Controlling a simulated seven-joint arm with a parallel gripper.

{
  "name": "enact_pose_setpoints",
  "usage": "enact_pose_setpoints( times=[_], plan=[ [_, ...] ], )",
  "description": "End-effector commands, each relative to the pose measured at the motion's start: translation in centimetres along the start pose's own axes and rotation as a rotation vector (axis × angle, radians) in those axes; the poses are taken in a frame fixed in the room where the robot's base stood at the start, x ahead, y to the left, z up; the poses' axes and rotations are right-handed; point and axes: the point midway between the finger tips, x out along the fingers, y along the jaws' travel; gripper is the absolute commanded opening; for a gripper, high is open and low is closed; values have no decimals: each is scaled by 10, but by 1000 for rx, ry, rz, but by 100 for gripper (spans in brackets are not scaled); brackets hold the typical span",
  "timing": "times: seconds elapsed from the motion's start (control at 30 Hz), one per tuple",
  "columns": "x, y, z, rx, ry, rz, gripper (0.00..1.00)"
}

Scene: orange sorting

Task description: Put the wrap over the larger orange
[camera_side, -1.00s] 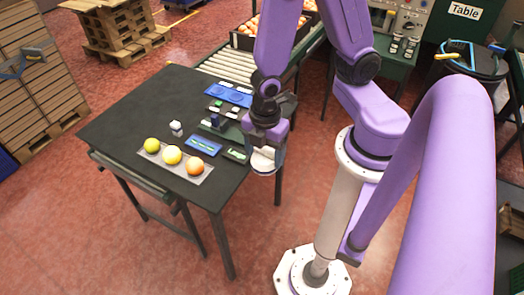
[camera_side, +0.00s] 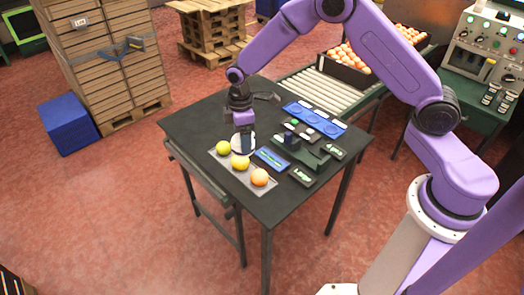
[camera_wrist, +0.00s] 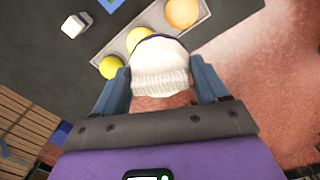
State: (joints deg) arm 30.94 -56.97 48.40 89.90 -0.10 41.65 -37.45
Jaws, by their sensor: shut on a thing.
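The white wrap (camera_wrist: 160,65), a soft cap-like piece with a ribbed edge, is held between the two blue fingers of my gripper (camera_wrist: 162,88). In the side view my gripper (camera_side: 241,130) points down, with the wrap (camera_side: 238,143) beneath it, behind the row of fruit. The orange fruit (camera_side: 260,177) is at the near right end of the row and looks largest. It also shows in the wrist view (camera_wrist: 183,12). A yellow fruit (camera_side: 240,162) is in the middle and a yellow-green one (camera_side: 223,147) at the far left end. The wrap partly covers the yellow fruit in the wrist view.
The fruits sit on a grey tray (camera_side: 232,175) on the dark table (camera_side: 285,200). Blue pads and small dark fixtures stand to its right, including a long blue tray (camera_side: 314,119). A small white block (camera_wrist: 75,25) stands near the tray.

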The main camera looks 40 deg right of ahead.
Motion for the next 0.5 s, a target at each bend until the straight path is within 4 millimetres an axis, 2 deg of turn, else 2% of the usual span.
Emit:
enact_pose_setpoints(
  times=[0.03, 0.2, 0.5],
  plan=[
    [0, 11, -2, 19, 1, 1, 45],
    [0, 32, -5, 55, 0, 0, 45],
    [10, 37, -5, 64, -1, 0, 45]
  ],
)
